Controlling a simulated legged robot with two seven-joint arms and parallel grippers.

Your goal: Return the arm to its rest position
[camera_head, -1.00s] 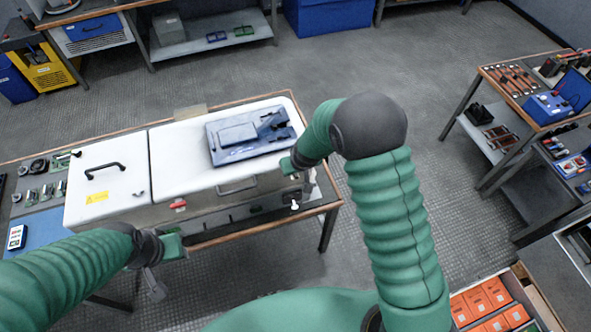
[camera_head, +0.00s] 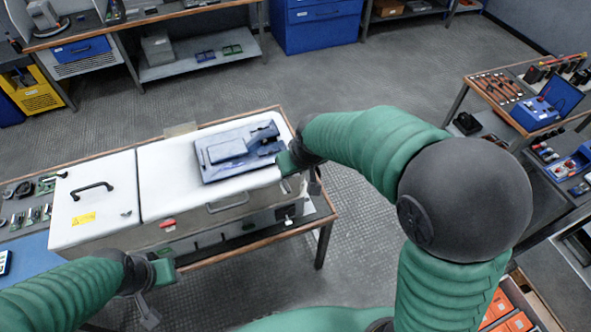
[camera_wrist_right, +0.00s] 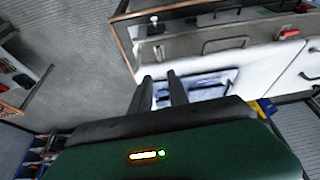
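My right arm comes in from the lower right of the head view, with its large dark elbow joint (camera_head: 460,200) close to the camera. Its gripper (camera_head: 285,170) is at the right end of a white cabinet (camera_head: 160,190), by the blue device (camera_head: 240,148) on the lid. In the right wrist view the two dark fingers of the right gripper (camera_wrist_right: 161,92) stand apart with nothing visible between them. The blue device shows partly behind them (camera_wrist_right: 205,86). My left gripper (camera_head: 160,283) is in front of the cabinet at lower left. Its fingers are not clear.
The cabinet stands on a wood-edged bench (camera_head: 320,215). A tool table (camera_head: 500,85) is at the right. Orange boxes (camera_head: 495,305) are at lower right, near my right arm. Open floor (camera_head: 360,150) lies between bench and table.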

